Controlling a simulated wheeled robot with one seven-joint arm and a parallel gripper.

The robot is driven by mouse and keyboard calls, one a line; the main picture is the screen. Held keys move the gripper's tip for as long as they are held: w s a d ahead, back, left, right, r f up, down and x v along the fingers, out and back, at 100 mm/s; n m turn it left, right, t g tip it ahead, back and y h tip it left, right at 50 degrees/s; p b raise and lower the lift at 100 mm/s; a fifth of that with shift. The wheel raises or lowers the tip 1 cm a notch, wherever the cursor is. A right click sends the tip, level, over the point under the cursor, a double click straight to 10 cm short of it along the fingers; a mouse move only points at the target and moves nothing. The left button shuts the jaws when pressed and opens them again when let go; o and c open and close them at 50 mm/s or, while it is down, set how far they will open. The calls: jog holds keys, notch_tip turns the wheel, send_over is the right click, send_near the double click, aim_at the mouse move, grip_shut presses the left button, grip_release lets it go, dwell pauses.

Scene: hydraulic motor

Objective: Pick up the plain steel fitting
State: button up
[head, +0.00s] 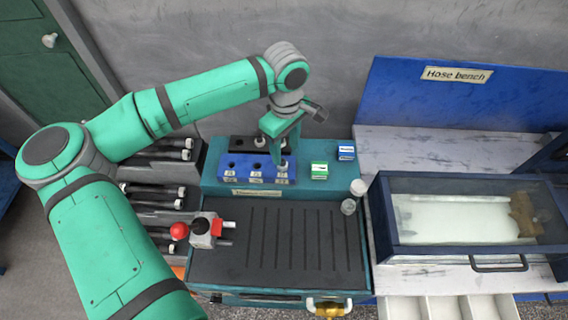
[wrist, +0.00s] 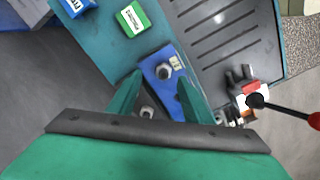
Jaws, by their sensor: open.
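A steel hex-shaped fitting (wrist: 165,71) stands in the blue block (wrist: 158,84). In the head view, a fitting (head: 283,168) shows at the right end of the blue block (head: 245,172); the block's other holes look empty. A second metal piece (wrist: 147,111) shows between my fingers, nearer the palm, apparently at the dark block behind. I cannot tell which piece is the plain one. My gripper (wrist: 160,78) is open and points down over the blocks, with the first fitting just beyond its fingertips. In the head view, my gripper (head: 281,150) hides part of the dark block (head: 243,144).
A green box (head: 319,170) and a blue box (head: 346,152) stand right of the block. A grooved dark tray (head: 290,272) lies in front, with a red-knobbed valve (head: 206,229) at its left. Small cylinders (head: 348,207) stand at right. Black-handled tools (head: 155,192) lie left.

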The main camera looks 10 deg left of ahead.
aim_at(283, 161)
jog(key=f, duration=0.3)
jog(key=shift+s+a+f, duration=0.3)
jog(key=shift+s+a, duration=0.05)
jog(key=shift+a, duration=0.05)
jog(key=shift+w+d+f, duration=0.1)
jog(key=shift+f, duration=0.45)
grip_shut()
jog(key=shift+r, duration=0.15)
